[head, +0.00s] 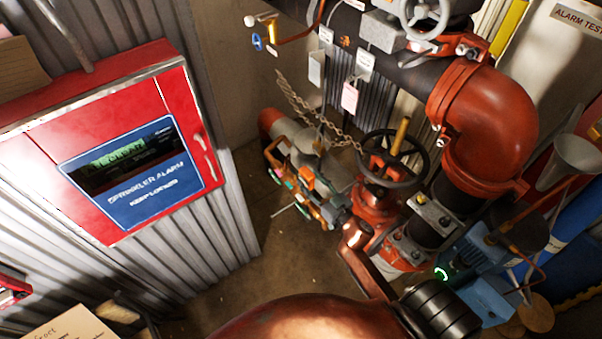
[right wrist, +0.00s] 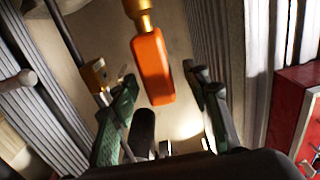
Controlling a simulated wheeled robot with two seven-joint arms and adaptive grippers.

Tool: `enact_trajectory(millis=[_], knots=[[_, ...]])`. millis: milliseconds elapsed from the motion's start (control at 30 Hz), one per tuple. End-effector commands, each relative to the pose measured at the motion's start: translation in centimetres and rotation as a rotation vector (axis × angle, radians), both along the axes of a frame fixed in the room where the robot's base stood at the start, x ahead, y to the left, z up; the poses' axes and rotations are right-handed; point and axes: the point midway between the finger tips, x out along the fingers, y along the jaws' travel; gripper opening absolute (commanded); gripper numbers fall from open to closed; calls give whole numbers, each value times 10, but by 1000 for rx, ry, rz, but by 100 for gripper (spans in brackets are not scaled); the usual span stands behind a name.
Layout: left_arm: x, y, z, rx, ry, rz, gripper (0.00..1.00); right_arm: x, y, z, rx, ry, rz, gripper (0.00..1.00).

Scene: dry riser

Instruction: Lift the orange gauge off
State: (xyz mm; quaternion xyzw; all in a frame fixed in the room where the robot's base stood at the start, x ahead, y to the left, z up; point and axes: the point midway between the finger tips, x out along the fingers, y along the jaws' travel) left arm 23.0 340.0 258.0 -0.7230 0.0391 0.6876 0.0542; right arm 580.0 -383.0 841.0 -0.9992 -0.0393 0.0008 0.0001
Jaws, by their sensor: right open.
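The orange gauge (right wrist: 152,68) shows in the right wrist view as an orange block with rounded edges below a brass fitting (right wrist: 140,14). My right gripper (right wrist: 162,82) is open, with one green, dark-tipped finger on each side of the gauge in the picture. A gap shows on both sides, and I see no contact; the depth between them is hard to judge. In the head view my right gripper (head: 287,172) is amid cluttered orange and teal parts, left of the dark handwheel. I cannot pick the gauge out clearly there. My left gripper is not in view.
A red sprinkler alarm cabinet (head: 130,150) stands at the left. A dark handwheel (head: 393,160), a large red pipe elbow (head: 485,115) and a hanging chain (head: 318,125) crowd the middle and right. Bare floor (head: 245,270) shows between cabinet and pipework.

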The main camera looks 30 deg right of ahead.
Motion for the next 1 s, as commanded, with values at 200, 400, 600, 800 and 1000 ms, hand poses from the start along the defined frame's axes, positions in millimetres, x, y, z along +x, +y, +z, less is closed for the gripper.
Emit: enact_trajectory(millis=[200,400,600,800,1000], knots=[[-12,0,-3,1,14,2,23,17,0,-1,-1,0,-3,44],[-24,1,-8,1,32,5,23,38,1,-6,-1,0,-4,44],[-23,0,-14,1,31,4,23,68,3,-10,0,0,-2,44],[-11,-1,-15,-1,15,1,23,78,5,-9,-1,2,0,44],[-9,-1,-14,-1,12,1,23,77,5,-9,0,1,0,41]])
